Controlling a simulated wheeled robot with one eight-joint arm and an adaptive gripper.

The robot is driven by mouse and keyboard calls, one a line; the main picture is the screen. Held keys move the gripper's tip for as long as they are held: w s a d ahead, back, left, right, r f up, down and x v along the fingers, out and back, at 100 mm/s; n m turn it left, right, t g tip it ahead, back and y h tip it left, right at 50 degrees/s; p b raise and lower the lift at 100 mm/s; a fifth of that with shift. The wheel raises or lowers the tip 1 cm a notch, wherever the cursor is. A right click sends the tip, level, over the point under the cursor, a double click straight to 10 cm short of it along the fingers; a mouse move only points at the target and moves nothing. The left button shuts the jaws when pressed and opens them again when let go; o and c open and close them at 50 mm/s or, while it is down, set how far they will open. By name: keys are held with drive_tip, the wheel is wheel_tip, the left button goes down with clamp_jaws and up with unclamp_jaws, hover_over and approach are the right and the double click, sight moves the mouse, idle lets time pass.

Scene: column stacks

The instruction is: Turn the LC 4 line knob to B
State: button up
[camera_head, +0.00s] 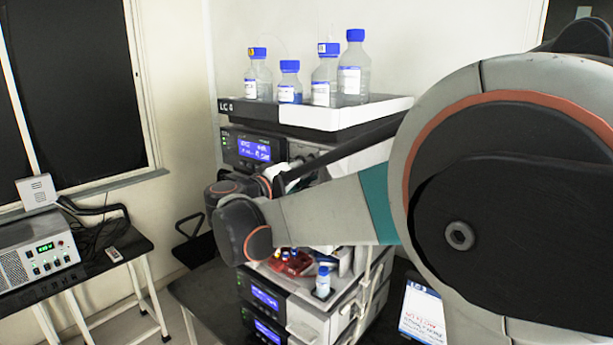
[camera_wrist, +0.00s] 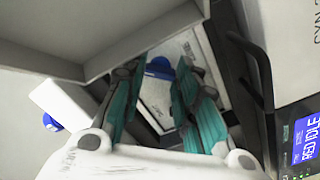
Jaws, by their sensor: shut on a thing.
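The instrument stack in the head view has a top shelf (camera_head: 300,118) marked "LC" with a digit too blurred to be sure of. My gripper (camera_wrist: 158,72) shows in the wrist view, with teal-sided fingers on both sides of a blue thing (camera_wrist: 160,67) with a pale part below it. It is shut on this blue thing. I cannot tell whether it is the line knob or a bottle cap, and no letter marks are readable. In the head view my arm hides the gripper and the middle of the stack.
Several blue-capped bottles (camera_head: 349,80) stand on the top shelf. Lower down are a red tray (camera_head: 286,264) and a small bottle (camera_head: 322,284). In the wrist view, a grey housing (camera_wrist: 130,30) and a lit display module (camera_wrist: 303,140) crowd the gripper. A side bench (camera_head: 90,275) stands left.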

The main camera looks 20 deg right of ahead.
drive_tip(key=m+b, duration=0.1)
drive_tip(key=m, duration=0.4)
drive_tip(key=shift+f+m+b, duration=0.15)
drive_tip(key=shift+m+b, duration=0.15)
drive_tip(key=shift+b, duration=0.05)
drive_tip(key=shift+m+b, duration=0.4)
drive_tip(key=shift+m, duration=1.5)
drive_tip(key=shift+c, duration=0.4)
drive_tip(key=o, duration=1)
drive_tip(key=shift+c, duration=0.2)
drive_tip(key=shift+o, duration=0.9)
drive_tip(key=shift+w+f, duration=0.1)
